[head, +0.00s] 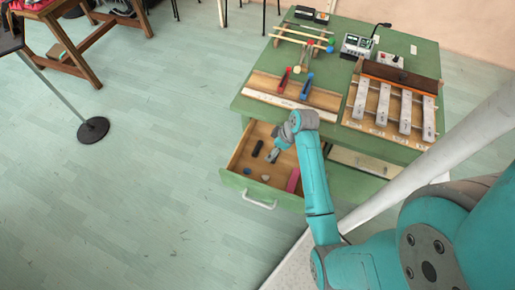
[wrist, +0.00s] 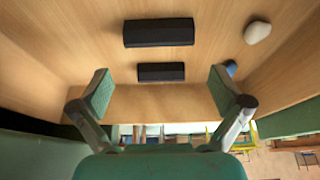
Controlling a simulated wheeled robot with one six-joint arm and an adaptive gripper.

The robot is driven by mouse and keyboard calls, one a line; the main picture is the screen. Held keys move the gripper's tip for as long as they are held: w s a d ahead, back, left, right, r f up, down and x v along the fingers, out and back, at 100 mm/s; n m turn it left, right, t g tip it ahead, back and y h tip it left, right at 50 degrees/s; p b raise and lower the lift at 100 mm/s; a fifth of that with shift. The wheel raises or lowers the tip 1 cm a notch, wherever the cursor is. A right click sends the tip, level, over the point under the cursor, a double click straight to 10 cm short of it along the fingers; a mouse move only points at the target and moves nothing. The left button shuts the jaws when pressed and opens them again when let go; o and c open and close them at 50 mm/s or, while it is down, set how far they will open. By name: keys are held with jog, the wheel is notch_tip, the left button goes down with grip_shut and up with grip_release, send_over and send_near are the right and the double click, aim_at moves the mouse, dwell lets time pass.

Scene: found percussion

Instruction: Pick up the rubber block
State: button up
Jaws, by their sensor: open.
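Two black blocks lie in the open drawer in the wrist view: a larger one (wrist: 159,32) and a smaller one (wrist: 161,71). I cannot tell for sure which is the rubber block. My gripper (wrist: 160,88) is open and empty, its green-padded fingers to either side of the smaller block's line, apart from both blocks. In the head view my gripper (head: 272,156) hangs over the drawer, and a dark block (head: 257,148) lies to its left. The other block is not clearly seen there.
The wooden drawer (head: 231,181) also holds a pale stone (wrist: 257,32), a blue piece (wrist: 231,68) and a pink piece (head: 293,180). Its walls are close around. The green table (head: 342,38) above carries metal bars (head: 405,112) and mallets. Open floor lies left.

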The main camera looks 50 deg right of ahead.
aim_at(258, 147)
jog(key=shift+w+a, duration=0.3)
jog(key=shift+w, duration=0.5)
jog(key=shift+w+a, duration=0.2)
jog(key=shift+w, duration=0.4)
jog(key=shift+w+a, duration=0.2)
jog(key=shift+w, duration=0.35)
jog(key=shift+x, duration=1.05)
jog(key=shift+w+a+f, duration=0.15)
jog(key=shift+w+f, duration=0.25)
jog(key=shift+f, duration=0.05)
jog(key=c, duration=1.2)
